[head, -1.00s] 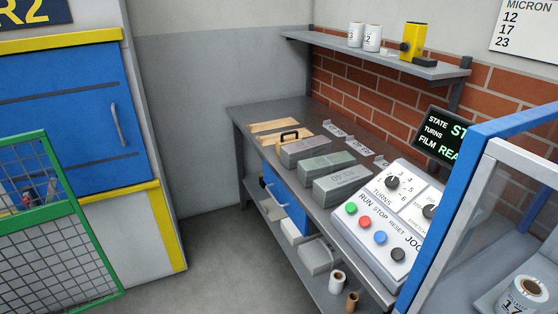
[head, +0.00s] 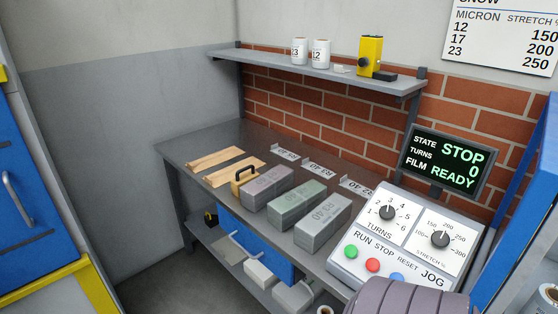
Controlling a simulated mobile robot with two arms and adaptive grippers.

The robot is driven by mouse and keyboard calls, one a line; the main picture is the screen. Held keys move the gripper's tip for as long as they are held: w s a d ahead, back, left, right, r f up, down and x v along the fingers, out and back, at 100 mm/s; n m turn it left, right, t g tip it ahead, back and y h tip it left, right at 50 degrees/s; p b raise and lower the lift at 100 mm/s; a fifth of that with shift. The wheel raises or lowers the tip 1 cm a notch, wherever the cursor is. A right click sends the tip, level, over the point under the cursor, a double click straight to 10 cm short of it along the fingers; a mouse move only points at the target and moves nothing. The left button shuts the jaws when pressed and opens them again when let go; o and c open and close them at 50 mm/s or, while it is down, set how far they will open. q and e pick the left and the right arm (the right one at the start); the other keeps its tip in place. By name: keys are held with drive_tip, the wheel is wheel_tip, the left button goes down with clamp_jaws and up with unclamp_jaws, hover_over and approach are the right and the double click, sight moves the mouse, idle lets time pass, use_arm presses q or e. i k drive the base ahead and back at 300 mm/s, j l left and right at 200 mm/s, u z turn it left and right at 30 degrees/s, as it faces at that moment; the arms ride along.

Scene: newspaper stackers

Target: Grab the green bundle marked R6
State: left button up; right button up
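The green bundle (head: 297,204) is a block-shaped pack lying flat on the grey workbench. It is the middle one of three bundles in a row. Its top print is too small to read surely. A mauve-grey bundle (head: 267,187) lies at its left and a light grey bundle (head: 323,222) at its right, each with a narrow gap. Neither of my grippers shows, and nothing touches the green bundle.
The workbench (head: 195,150) also bears wooden slats (head: 217,158), a yellow-black handled tool (head: 244,176) and label holders (head: 318,168). The control console (head: 405,235) stands to the right of the bundles. A shelf (head: 330,75) hangs above. The bench's back left is clear.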

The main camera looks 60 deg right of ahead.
sight(284, 211)
drive_tip(key=i+z, duration=0.5)
drive_tip(key=z, duration=0.25)
drive_tip(key=i+j+z, duration=0.2)
drive_tip(key=z, duration=0.15)
